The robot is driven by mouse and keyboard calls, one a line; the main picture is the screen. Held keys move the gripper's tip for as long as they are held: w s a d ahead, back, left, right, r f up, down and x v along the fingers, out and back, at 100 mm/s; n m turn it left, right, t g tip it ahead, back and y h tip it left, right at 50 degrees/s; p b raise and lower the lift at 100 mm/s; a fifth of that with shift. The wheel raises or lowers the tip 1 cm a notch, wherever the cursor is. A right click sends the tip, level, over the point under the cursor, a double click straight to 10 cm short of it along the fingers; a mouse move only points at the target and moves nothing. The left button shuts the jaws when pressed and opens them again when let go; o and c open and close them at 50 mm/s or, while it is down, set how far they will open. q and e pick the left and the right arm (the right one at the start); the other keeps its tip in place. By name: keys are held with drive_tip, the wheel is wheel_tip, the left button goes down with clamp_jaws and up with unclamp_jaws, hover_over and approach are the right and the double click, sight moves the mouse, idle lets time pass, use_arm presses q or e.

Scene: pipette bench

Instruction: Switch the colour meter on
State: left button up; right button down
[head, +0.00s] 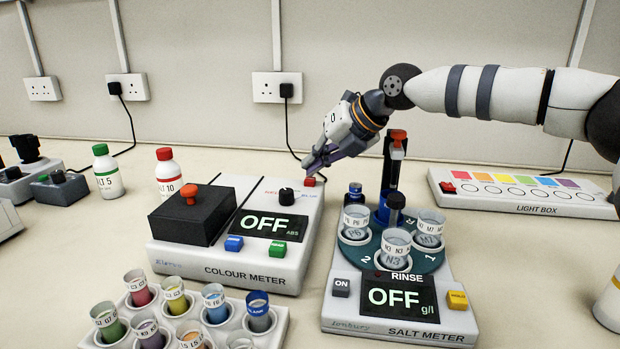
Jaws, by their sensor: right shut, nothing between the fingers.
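The colour meter (285,268) is a white box in the middle of the head view. Its display (268,225) reads OFF. It has a black lidded block with an orange-red knob (189,194), a black dial (286,196), a blue button (234,243) and a green button (278,249). A small red switch (309,182) sits at its back right corner. My right gripper (310,167) is shut and empty, pointing down with its tips just above or at the red switch; I cannot tell if they touch. My left gripper is not in view.
The salt meter (400,325), with its carousel of labelled cups, stands close on the right and also reads OFF. A rack of coloured vials (275,340) stands in front. Two bottles (107,172) (168,172) stand at the left, a light box (522,196) at the right.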

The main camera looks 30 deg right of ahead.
drive_tip(key=shift+f, duration=0.35)
drive_tip(key=shift+r, duration=0.1)
idle(0.3)
drive_tip(key=shift+r, duration=0.85)
drive_tip(key=shift+r+p, duration=0.45)
drive_tip(key=shift+r, duration=2.55)
